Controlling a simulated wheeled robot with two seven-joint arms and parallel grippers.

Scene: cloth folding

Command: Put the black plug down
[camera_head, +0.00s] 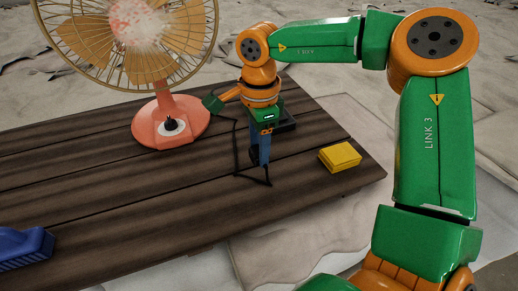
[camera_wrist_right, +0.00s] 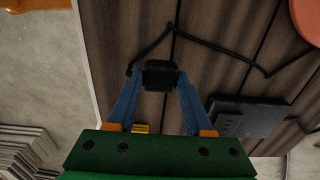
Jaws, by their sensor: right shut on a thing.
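The black plug (camera_wrist_right: 160,73) is held between the two blue fingertips of my right gripper (camera_wrist_right: 158,82) in the right wrist view. My right gripper (camera_head: 263,163) points down over the wooden table in the head view, and its fingers hide most of the plug there. A thin black cord (camera_wrist_right: 215,42) trails from the plug across the boards in a loose bend; it also shows in the head view (camera_head: 236,150). I cannot tell whether the plug touches the table. My left gripper is not in view.
The wooden table (camera_head: 120,215) carries an orange-pink fan (camera_head: 170,115) at the back. A flat black box (camera_wrist_right: 245,118) lies beside my right gripper. A yellow block (camera_head: 340,156) is to the right, a blue object (camera_head: 25,248) at the front left. The front middle boards are clear.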

